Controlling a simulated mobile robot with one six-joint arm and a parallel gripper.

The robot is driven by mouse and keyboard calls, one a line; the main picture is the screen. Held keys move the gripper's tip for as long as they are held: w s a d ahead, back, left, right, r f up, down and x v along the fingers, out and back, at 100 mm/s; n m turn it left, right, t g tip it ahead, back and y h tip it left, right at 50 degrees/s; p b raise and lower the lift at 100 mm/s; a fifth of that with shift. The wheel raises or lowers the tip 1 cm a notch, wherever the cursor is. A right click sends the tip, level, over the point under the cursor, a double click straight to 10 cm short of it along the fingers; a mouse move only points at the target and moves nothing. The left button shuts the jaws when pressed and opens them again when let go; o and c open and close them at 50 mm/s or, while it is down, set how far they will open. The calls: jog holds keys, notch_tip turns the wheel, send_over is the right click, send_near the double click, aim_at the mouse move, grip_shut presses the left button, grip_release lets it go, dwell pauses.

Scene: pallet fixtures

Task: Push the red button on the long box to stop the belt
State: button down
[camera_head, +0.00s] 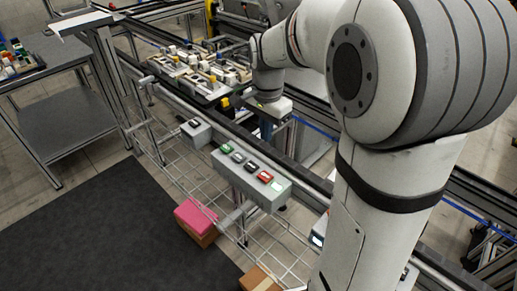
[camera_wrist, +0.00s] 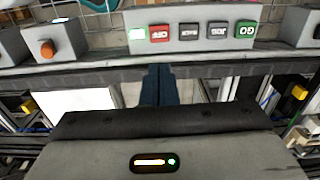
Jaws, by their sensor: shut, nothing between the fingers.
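The long grey box (camera_head: 250,182) is mounted along the near side of the belt frame in the head view. Its top carries a row of buttons: green at the far end, two grey ones, the red button (camera_head: 265,176), and a lit white one at the near end. In the wrist view the long box (camera_wrist: 190,14) is at the top, with the red button (camera_wrist: 160,33) between the white and a grey one. My gripper (camera_wrist: 157,68) is shut and empty, its dark fingers pointing toward the box, below the red button in the picture. In the head view my gripper (camera_head: 266,130) is beyond the box, apart from it.
A smaller grey box (camera_head: 196,132) sits on the rail left of the long box. In the wrist view a small box with an orange button (camera_wrist: 47,48) is at left. Pallet fixtures with parts (camera_head: 205,75) stand on the belt. A pink box (camera_head: 196,216) is below.

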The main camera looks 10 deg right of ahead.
aim_at(265, 175)
jog(key=shift+w+f, duration=0.1)
jog(key=shift+w, duration=0.05)
notch_tip(265, 175, down, 14)
jog(key=shift+r+p, duration=0.1)
jog(key=shift+p, duration=0.2)
dwell(0.4)
